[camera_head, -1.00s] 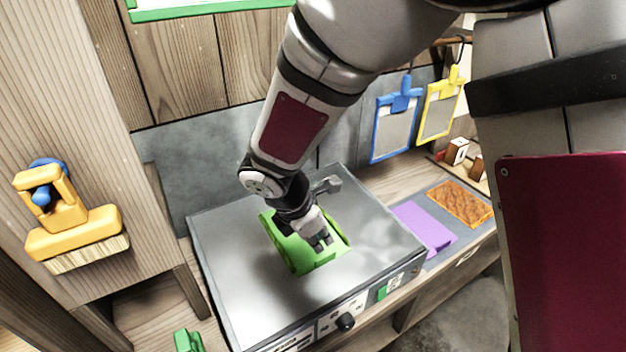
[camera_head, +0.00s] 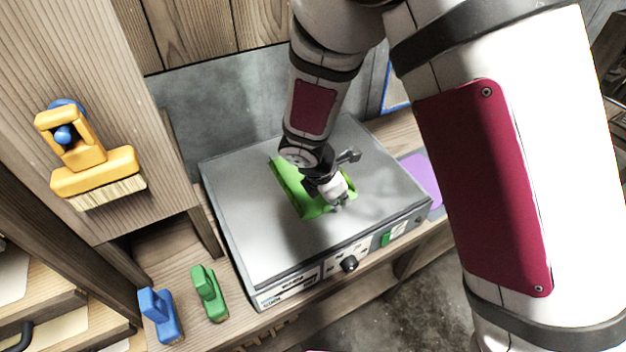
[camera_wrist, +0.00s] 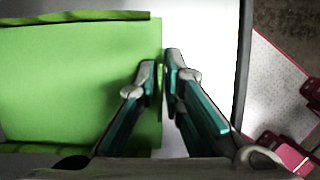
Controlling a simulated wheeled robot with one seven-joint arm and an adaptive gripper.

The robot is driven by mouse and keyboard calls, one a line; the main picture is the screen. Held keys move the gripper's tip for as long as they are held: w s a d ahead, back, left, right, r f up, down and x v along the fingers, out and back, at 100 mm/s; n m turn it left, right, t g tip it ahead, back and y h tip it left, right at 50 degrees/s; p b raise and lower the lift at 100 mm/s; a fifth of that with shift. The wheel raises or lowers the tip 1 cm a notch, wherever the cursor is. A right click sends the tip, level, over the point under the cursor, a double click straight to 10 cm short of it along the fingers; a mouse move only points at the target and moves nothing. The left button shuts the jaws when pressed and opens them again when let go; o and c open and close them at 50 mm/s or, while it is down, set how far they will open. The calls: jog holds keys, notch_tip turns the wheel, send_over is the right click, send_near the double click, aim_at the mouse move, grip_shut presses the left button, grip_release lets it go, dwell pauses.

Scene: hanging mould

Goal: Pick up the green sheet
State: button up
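The green sheet (camera_head: 293,187) lies on the grey top of the heating plate (camera_head: 250,215), with raised, curled edges. In the wrist view the green sheet (camera_wrist: 70,75) fills the left side, and its right edge runs between my fingertips. My gripper (camera_head: 340,203) is at the sheet's right front part. In the wrist view my gripper (camera_wrist: 161,62) has its two fingers nearly together, one on each side of that edge, and looks shut on it. The exact contact is hard to see. My gripper hides part of the sheet in the head view.
The plate's front has a black knob (camera_head: 349,264) and a green switch (camera_head: 385,240). A purple sheet (camera_head: 422,178) lies to the right. A green-handled tool (camera_head: 208,292) and a blue-handled one (camera_head: 160,312) stand at the lower left. A yellow brush (camera_head: 95,172) hangs on the wood wall.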

grip_shut()
jog(key=shift+r, duration=0.1)
jog(key=shift+r, duration=0.75)
notch_tip(320, 180, up, 2)
jog(key=shift+b, duration=0.35)
jog(key=s+r+b, duration=0.1)
jog(key=s, duration=1.5)
jog(key=shift+d+r, duration=0.15)
jog(key=shift+r, duration=0.05)
